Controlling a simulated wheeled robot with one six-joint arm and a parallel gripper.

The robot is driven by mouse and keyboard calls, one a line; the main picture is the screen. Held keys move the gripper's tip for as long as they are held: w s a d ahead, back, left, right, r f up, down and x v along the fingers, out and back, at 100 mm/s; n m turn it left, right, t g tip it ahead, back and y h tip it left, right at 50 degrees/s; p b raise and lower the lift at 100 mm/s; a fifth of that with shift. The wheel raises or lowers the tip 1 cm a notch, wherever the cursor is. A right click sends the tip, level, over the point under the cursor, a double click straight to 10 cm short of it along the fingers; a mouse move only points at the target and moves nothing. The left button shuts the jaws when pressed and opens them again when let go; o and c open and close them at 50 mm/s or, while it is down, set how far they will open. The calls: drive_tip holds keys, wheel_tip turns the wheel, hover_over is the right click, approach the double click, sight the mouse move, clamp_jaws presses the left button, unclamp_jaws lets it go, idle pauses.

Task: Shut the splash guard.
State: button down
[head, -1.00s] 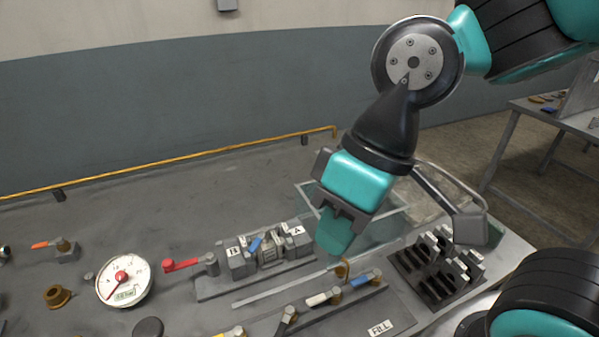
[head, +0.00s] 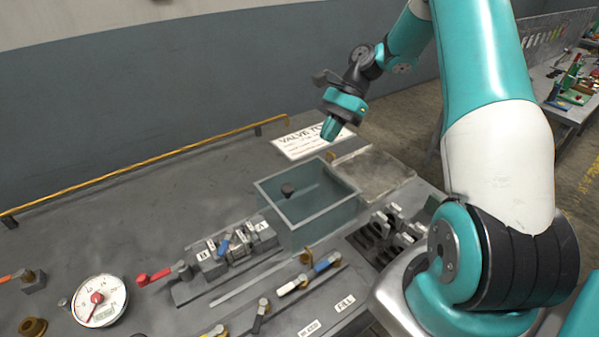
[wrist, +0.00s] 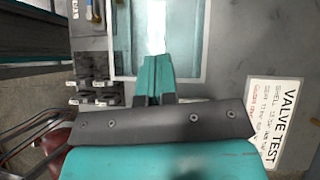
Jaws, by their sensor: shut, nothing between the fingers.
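A clear, blue-tinted walled box (head: 325,218) stands on the grey bench, and a dark knob (head: 288,190) shows inside its outline. I take its clear panels to be the splash guard, but cannot tell which panel moves. A brass knob (head: 306,256) sits at its near side, at the end of a pale rail (head: 245,287). My gripper (head: 331,129) is shut and empty, above and beyond the box's far side. In the wrist view the shut fingers (wrist: 155,75) overlap the box's edge (wrist: 123,40); contact is not visible.
A valve block (head: 235,245), red lever (head: 155,276) and pressure gauge (head: 99,300) stand left of the box. A black slotted rack (head: 385,235) is at its right. A "VALVE TEST" sign (head: 305,142) lies behind it. A yellow pipe (head: 140,165) runs along the bench's back.

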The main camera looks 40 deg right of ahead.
drive_tip(key=p, duration=0.1)
approach(298, 189)
drive_tip(key=x, duration=0.3)
drive_tip(key=shift+s+a, duration=0.15)
drive_tip(key=shift+a, duration=0.05)
drive_tip(key=a, duration=0.1)
drive_tip(key=a+p, duration=0.1)
drive_tip(key=a, duration=0.1)
drive_tip(key=shift+s+a+f, duration=0.1)
drive_tip(key=shift+s+f, duration=0.15)
drive_tip(key=shift+f, duration=0.1)
drive_tip(key=shift+a+f, duration=0.15)
drive_tip(key=shift+a, duration=0.2)
drive_tip(key=shift+a+p, duration=0.1)
drive_tip(key=shift+p, duration=0.2)
